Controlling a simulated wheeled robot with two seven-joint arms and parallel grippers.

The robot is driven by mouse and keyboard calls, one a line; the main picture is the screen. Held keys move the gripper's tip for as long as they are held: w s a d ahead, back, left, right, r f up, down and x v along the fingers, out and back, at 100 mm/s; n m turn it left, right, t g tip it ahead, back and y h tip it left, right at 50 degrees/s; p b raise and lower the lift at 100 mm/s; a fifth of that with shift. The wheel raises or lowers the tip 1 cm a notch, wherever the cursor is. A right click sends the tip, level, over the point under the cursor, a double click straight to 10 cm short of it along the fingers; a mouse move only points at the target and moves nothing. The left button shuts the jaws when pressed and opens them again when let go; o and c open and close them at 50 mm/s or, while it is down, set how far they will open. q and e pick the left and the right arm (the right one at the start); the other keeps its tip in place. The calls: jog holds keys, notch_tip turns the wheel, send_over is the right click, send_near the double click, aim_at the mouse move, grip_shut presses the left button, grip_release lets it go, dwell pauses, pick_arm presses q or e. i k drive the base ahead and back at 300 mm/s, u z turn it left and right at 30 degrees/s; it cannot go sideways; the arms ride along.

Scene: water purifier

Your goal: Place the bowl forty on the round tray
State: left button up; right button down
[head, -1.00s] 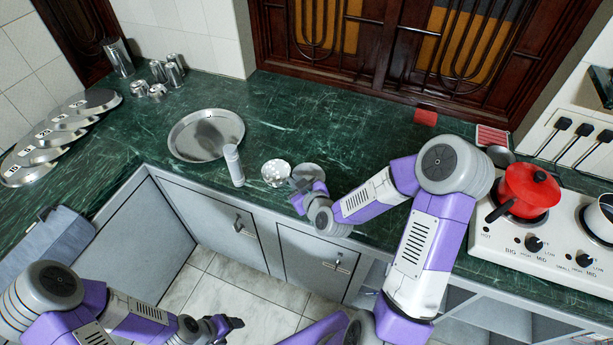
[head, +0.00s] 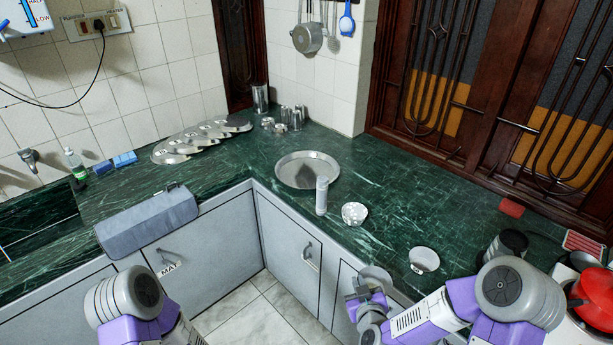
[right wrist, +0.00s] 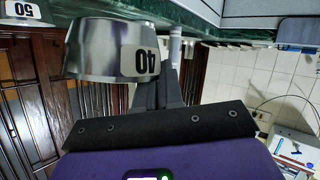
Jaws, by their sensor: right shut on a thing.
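The bowl forty (head: 376,276) is a metal bowl held by my right gripper (head: 362,296) near the counter's front edge. In the right wrist view the bowl (right wrist: 100,48) shows its "40" label upside down, and the gripper fingers (right wrist: 160,88) are shut on its side. The round tray (head: 308,171) is a shallow metal tray lying on the green counter, behind and left of the held bowl. Its visible surface looks empty, with a dark reflection. My left gripper is out of the head view; only part of that arm shows.
A white cylinder (head: 321,196) stands at the tray's front edge, and a bowl with pale contents (head: 354,213) stands right of it. The bowl fifty (head: 424,260) is farther right. Steel cups (head: 291,117) and leaning plates (head: 200,138) are behind. A red pot (head: 592,298) is at right.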

aim_at(299, 166)
jog(key=u, duration=0.55)
jog(key=i, duration=1.85)
jog(key=u, duration=0.05)
